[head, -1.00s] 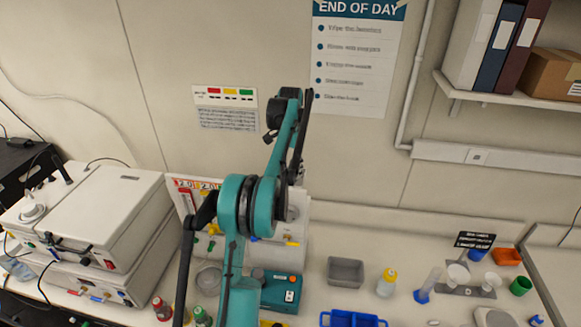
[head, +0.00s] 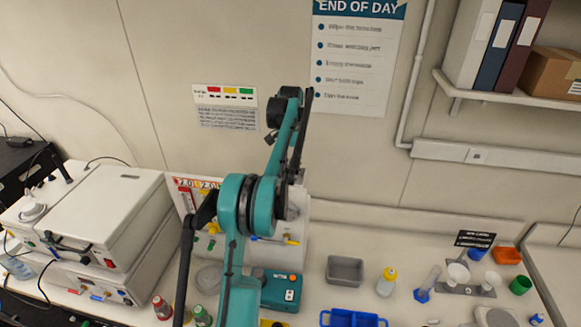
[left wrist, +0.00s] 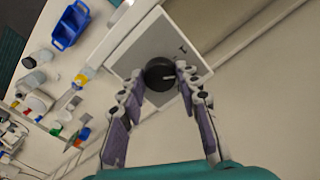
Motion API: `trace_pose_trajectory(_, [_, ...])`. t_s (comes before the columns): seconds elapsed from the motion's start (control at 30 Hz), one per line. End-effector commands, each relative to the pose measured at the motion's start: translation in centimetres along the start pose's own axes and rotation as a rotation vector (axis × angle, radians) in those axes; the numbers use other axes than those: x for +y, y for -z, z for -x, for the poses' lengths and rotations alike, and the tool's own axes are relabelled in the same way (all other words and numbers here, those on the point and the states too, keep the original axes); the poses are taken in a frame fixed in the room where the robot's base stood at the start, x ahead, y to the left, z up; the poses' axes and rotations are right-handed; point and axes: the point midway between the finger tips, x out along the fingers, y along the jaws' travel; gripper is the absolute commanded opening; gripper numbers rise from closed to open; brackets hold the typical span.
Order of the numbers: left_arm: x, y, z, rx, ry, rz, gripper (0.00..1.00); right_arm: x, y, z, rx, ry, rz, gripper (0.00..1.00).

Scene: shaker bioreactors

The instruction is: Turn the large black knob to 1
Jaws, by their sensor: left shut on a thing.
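A small dark mark like a 1 (left wrist: 183,48) is printed on the panel up and right of the knob. My left gripper (left wrist: 161,77) is shut on the knob, one finger on each side. In the head view my teal arm covers the knob and most of this gripper, in front of the white unit (head: 293,250). My right gripper is not in view.
A blue tray (head: 352,318), a grey bin (head: 345,270) and a yellow-capped bottle (head: 386,282) stand right of the arm. A teal device (head: 282,292) sits close to the arm's base side. White stacked instruments (head: 110,215) fill the left. The wall is behind.

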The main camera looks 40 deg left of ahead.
Motion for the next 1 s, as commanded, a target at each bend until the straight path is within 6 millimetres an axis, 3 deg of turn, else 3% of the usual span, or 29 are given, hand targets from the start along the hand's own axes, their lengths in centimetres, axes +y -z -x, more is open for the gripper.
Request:
trace_pose_trajectory(0.6, [-0.01, 0.02, 0.0, 0.001, 0.0, 0.443, 0.04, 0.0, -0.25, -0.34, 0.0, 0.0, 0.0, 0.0])
trace_pose_trajectory(1.0, [-0.02, 0.02, 0.03, 0.001, 0.0, 0.545, 0.04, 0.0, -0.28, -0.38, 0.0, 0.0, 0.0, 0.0])
